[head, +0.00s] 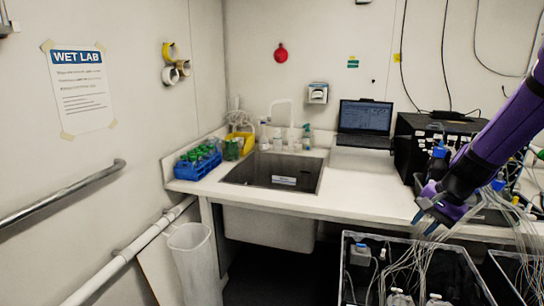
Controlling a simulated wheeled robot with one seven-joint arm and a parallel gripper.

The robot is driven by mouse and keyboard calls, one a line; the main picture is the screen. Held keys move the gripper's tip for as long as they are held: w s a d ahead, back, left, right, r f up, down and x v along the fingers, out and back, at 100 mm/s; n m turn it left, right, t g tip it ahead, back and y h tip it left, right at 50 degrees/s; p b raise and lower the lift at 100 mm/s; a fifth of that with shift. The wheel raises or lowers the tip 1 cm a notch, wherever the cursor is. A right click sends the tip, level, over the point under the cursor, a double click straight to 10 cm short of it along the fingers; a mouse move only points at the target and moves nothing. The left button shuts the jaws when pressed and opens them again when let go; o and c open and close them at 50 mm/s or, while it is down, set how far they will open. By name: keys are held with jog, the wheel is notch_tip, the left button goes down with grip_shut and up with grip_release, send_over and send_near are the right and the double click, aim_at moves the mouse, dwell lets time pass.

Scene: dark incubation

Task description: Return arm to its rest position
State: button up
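My arm, in a purple sleeve, comes in from the right edge of the head view and slants down to the left. My gripper (428,220) is at its lower end, in front of the counter's front edge and above the grey bin of bottles and tubing. Its dark fingers point down and left. A gap shows between the fingertips, and I see nothing held there.
A grey bin (343,262) with bottles and thin tubes stands below my gripper. The white counter (345,178) holds a sink (273,172), a laptop (365,118), a blue rack (197,166) and a black box (412,150). Tubes hang close around my gripper. A waste bin (192,262) stands left.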

jog(key=s+a+r+n+t+h, duration=0.1)
jog(key=s+a+r+n, duration=0.4)
jog(key=s+r, duration=0.65)
jog(key=s+a+r+n+t+h, duration=0.1)
jog(key=s+r+n, duration=0.4)
jog(key=s, duration=0.7)
jog(key=shift+s+a+r+t+h, duration=0.2)
jog(key=shift+s+r+t+h, duration=0.2)
jog(key=shift+r+h, duration=0.3)
